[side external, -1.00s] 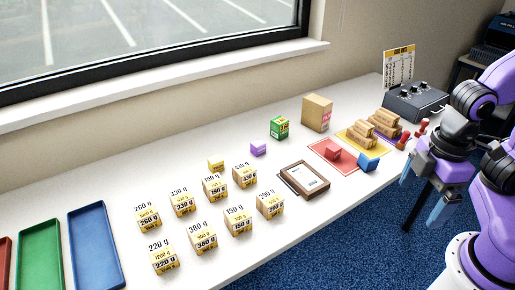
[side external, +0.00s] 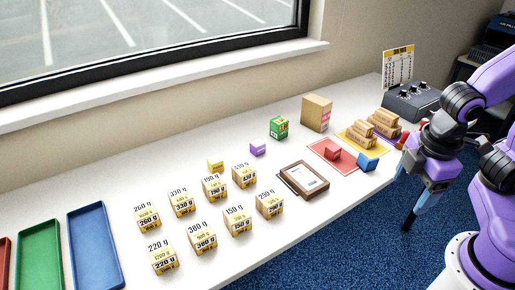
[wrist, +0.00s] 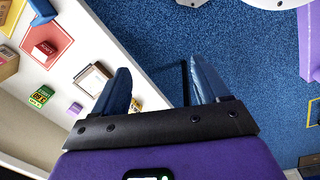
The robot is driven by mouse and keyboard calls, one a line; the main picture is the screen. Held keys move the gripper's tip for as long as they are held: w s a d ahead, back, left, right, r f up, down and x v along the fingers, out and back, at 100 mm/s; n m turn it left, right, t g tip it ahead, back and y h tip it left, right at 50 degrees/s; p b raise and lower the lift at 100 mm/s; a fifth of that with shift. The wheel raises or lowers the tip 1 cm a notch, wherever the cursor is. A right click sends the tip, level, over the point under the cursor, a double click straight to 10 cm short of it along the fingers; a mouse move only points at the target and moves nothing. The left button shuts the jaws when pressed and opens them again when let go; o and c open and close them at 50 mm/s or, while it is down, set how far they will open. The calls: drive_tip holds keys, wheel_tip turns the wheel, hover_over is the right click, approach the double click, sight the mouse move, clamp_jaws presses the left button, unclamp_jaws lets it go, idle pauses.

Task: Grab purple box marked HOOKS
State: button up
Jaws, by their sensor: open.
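A small purple box (side external: 257,149) sits on the white table between a yellow box and a green carton; its lettering is too small to read. It also shows in the wrist view (wrist: 75,108), left of my gripper's fingers. My gripper (side external: 414,182) is open and empty off the table's front edge at the right, well apart from the purple box. In the wrist view its two blue fingers (wrist: 160,70) are spread over the blue floor.
Several labelled weight cartons (side external: 240,220) stand in rows left of a framed panel (side external: 304,178). A green carton (side external: 279,127) and a tall brown carton (side external: 317,113) stand behind. Red (side external: 333,153) and blue (side external: 367,162) boxes lie nearer my gripper. Trays (side external: 95,245) are at far left.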

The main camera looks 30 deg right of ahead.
sight(254, 144)
drive_tip(key=w+d+f+n+t+h, duration=0.1)
drive_tip(key=w+n+t+h, duration=0.15)
drive_tip(key=w, duration=0.55)
drive_tip(key=w+d+n+t+h, duration=0.15)
drive_tip(key=w+n+t, duration=0.25)
drive_tip(key=w, duration=0.5)
drive_tip(key=w+d+f+n+t+h, duration=0.1)
drive_tip(key=w+n+t+h, duration=0.2)
drive_tip(key=w, duration=0.5)
drive_tip(key=w+a+f+n+t+y, duration=0.1)
drive_tip(key=w+a+f+n+y, duration=0.1)
drive_tip(key=w+f+n+y, duration=0.1)
drive_tip(key=w+a+f+n+t+y, duration=0.1)
drive_tip(key=w+a+f+n+y, duration=0.1)
drive_tip(key=f+n, duration=0.3)
drive_tip(key=w+a+f+n+t+y, duration=0.1)
drive_tip(key=w+a+f+n+y, duration=0.1)
drive_tip(key=w+f+n+y, duration=0.1)
drive_tip(key=shift+w+a+f+n+y, duration=0.25)
drive_tip(key=shift+w+n, duration=0.3)
drive_tip(key=shift+n, duration=0.3)
drive_tip(key=shift+w+a+f+n+y, duration=0.15)
drive_tip(key=shift+w+n+y, duration=0.1)
drive_tip(key=shift+w+n, duration=0.4)
drive_tip(key=x, duration=1.1)
drive_tip(key=shift+w+f, duration=0.15)
drive_tip(key=shift+w, duration=0.1)
drive_tip(key=shift+x, duration=2.7)
drive_tip(key=shift+a, duration=0.1)
drive_tip(key=c, duration=1.1)
